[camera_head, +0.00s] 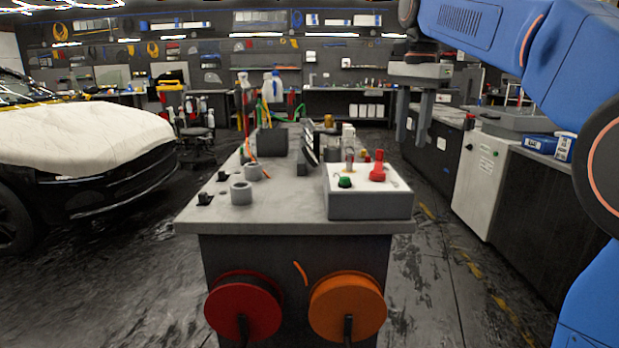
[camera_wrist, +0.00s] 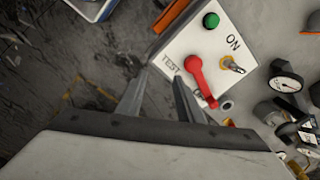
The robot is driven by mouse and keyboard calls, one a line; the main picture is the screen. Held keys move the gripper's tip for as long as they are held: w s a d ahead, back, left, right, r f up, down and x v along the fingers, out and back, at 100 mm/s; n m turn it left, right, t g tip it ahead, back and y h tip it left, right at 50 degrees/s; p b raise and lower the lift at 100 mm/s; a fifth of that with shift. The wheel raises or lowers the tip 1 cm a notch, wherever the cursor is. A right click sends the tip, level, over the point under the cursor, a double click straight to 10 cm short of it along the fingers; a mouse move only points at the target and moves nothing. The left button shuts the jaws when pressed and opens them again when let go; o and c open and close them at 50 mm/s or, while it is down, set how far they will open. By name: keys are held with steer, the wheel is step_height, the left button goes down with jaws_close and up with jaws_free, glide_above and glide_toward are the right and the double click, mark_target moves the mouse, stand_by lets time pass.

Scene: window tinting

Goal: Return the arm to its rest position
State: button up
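My gripper (camera_head: 412,138) hangs with its fingers pointing down at the upper right in the head view. It is to the right of the workbench (camera_head: 300,206) and its control box (camera_head: 371,205), apart from both. The two fingers also show in the wrist view (camera_wrist: 160,76), with a gap between them and nothing held. My blue arm comes in from the right edge in the head view. In the wrist view, the red lever switch (camera_wrist: 200,80) and green button (camera_wrist: 211,20) of the box lie beyond the fingertips.
A car (camera_head: 80,180) under a white cover stands at the left. Cabinets (camera_head: 478,180) line the right side. Red (camera_head: 243,308) and orange (camera_head: 347,306) reels hang on the bench front. Floor between bench and cabinets (camera_head: 440,250) is clear.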

steer(key=s+d+f+n+t, duration=0.2)
steer(key=s+f+n, duration=0.3)
steer(key=s+f, duration=1)
steer(key=s+d+f+n+t, duration=0.2)
steer(key=s+d+f+n, duration=0.2)
steer(key=s+f, duration=1.1)
step_height(320, 180, down, 4)
steer(key=shift+s+r+n, duration=0.1)
steer(key=shift+s+n, duration=0.25)
steer(key=shift+n, duration=0.55)
